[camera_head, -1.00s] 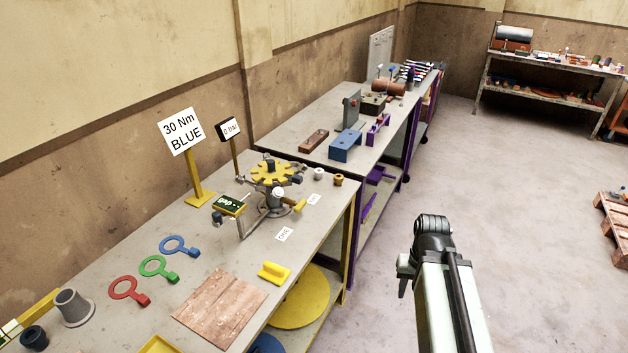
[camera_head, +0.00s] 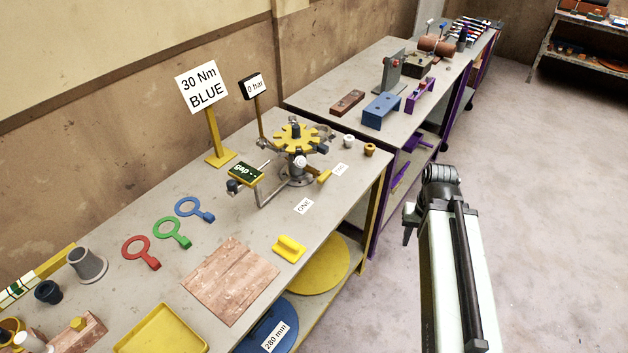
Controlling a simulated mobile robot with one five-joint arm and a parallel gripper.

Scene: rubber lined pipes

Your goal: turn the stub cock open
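A flanged pipe assembly with a yellow star-shaped ring (camera_head: 297,139) stands on the near bench. A small yellow lever (camera_head: 324,177) sticks out low on its right side, close to a white tag; it looks like the stub cock's handle, though its exact setting is too small to read. My arm rises at the right, over the floor and clear of the bench. My gripper (camera_head: 408,222) seems to be the dark part at the arm's upper left, well apart from the lever. Its fingers cannot be made out.
The near bench also holds a sign reading "30 Nm BLUE" (camera_head: 202,88), a "0 bar" gauge (camera_head: 254,87), a green "gap" display (camera_head: 246,172), red, green and blue ring spanners (camera_head: 190,208) and a wooden board (camera_head: 232,280). Open floor (camera_head: 540,200) lies right of the benches.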

